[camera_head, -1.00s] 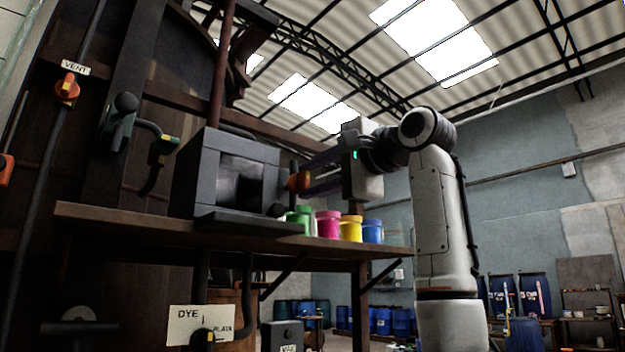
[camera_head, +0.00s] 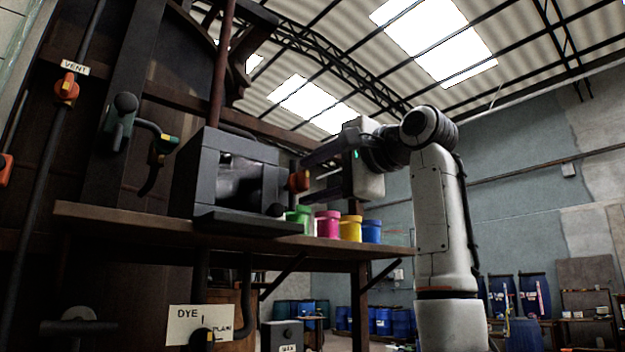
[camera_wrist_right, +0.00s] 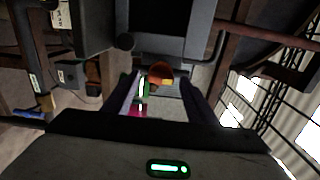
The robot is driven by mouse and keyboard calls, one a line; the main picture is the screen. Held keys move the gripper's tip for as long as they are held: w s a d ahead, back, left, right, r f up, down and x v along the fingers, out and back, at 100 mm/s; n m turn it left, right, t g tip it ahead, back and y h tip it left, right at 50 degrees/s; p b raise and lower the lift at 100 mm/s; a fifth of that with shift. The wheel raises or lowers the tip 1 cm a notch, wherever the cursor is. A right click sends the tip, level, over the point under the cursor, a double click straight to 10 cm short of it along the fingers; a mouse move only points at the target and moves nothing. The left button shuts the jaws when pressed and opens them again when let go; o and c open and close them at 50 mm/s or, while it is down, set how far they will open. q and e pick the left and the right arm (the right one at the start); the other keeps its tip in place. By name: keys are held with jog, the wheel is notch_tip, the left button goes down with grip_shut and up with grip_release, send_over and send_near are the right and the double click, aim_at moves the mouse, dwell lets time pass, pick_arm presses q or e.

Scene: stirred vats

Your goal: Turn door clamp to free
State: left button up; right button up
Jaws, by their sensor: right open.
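The door clamp (camera_head: 299,181) is an orange knob with a yellow mark on the right side of the grey box (camera_head: 197,178). It also shows in the right wrist view (camera_wrist_right: 160,73). My right gripper (camera_head: 313,178) is open, just right of the clamp, with one finger above and one below its level. In the wrist view the clamp appears between the fingertips, at their far ends; I cannot tell whether they touch it. The box front shows a dark recess. My left gripper is not in view.
The box stands on a brown shelf (camera_head: 130,222). Green (camera_head: 300,219), pink (camera_head: 327,226), yellow (camera_head: 350,230) and blue (camera_head: 372,232) pots stand on the shelf below my right gripper. An orange vent handle (camera_head: 66,88) is at the far left.

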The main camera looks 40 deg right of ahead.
pick_arm(q)
jog(key=b, duration=0.1)
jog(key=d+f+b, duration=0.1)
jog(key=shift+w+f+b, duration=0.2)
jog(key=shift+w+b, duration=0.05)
jog(key=shift+b, duration=0.05)
pick_arm(e)
jog(key=s, duration=1)
jog(key=shift+d, duration=0.4)
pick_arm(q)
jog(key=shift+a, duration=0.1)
